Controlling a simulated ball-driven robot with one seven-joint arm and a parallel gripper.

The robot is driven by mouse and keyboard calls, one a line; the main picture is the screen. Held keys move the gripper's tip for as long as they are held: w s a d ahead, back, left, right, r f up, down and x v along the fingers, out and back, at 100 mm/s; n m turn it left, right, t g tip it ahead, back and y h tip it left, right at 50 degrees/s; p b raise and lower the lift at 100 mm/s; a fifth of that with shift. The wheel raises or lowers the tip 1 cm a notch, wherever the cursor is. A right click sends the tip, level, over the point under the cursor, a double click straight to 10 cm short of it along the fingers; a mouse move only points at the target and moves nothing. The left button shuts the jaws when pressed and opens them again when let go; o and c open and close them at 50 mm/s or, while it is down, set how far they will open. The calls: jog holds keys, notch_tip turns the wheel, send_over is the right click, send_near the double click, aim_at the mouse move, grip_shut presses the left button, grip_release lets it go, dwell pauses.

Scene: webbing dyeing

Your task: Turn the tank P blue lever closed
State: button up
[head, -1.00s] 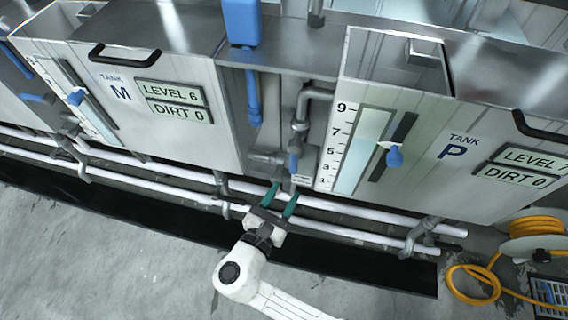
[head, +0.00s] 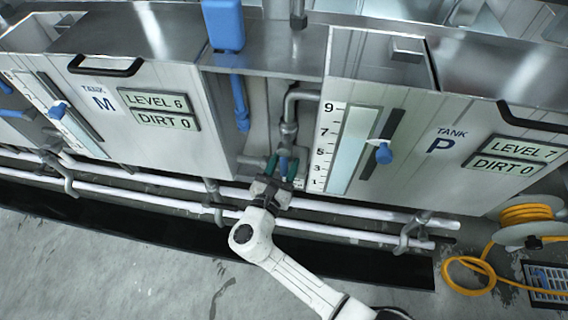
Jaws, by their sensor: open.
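Tank P (head: 428,165) is the steel tank at the right, with its P label, a LEVEL 7 panel and a DIRT 0 panel. A small blue lever (head: 283,163) sits on the pipe fitting at its lower left corner, below the grey bent pipe (head: 290,108). My gripper (head: 285,168) is open there, its two dark green fingers on either side of the lever. I cannot tell whether they touch it. The lower part of the lever and fitting is hidden by my gripper.
Tank M (head: 118,110) stands at the left. A larger blue pipe (head: 240,103) hangs between the tanks. White horizontal pipes (head: 340,210) run below, above a dark floor trench (head: 375,266). A yellow hose (head: 478,272) lies at the right. Grey floor is clear at the lower left.

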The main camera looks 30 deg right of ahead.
jog(key=shift+c, duration=0.3)
grip_shut()
dwell(0.3)
